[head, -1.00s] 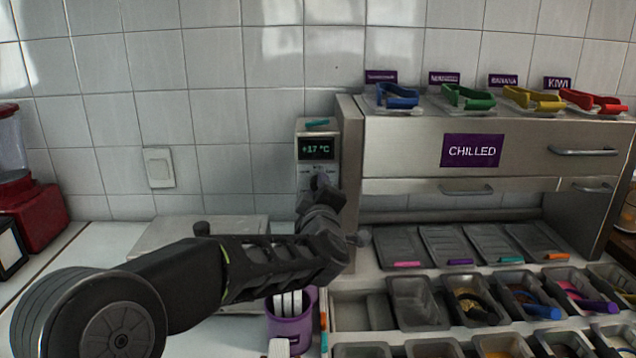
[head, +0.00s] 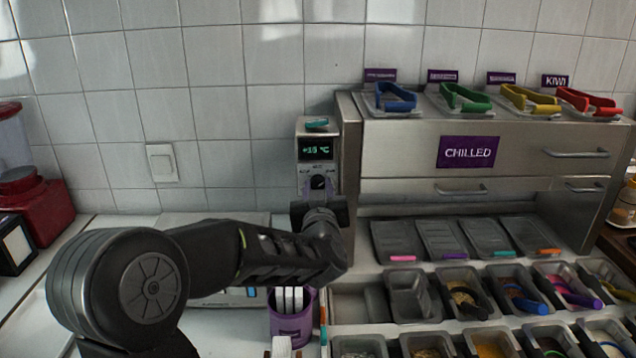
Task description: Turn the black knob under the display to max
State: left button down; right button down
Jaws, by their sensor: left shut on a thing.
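The black knob (head: 318,182) sits on the front of a narrow grey control unit, below its display (head: 317,148). The display glows green and seems to read +16 °C. The knob's dark upper part shows, with a pale mark on it. My left arm comes in from the left, and my left gripper (head: 318,196) is at the knob from the front and below, shut on it. The wrist hides the fingertips and the lower part of the unit. My right gripper is out of view.
A steel cabinet with a CHILLED sign (head: 468,152) stands close to the right. Topping trays (head: 440,348) fill the counter in front of it. A purple cup (head: 292,325) stands below my forearm. A red blender (head: 33,205) is at the far left.

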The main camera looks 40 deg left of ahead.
pick_arm(q)
jog(key=shift+f+m, duration=0.1)
jog(key=shift+m, duration=0.5)
jog(key=shift+p, duration=0.3)
jog(key=c, duration=1.1)
grip_release()
jog(key=shift+o, duration=0.2)
jog(key=v, duration=0.8)
jog(key=shift+b, duration=0.45)
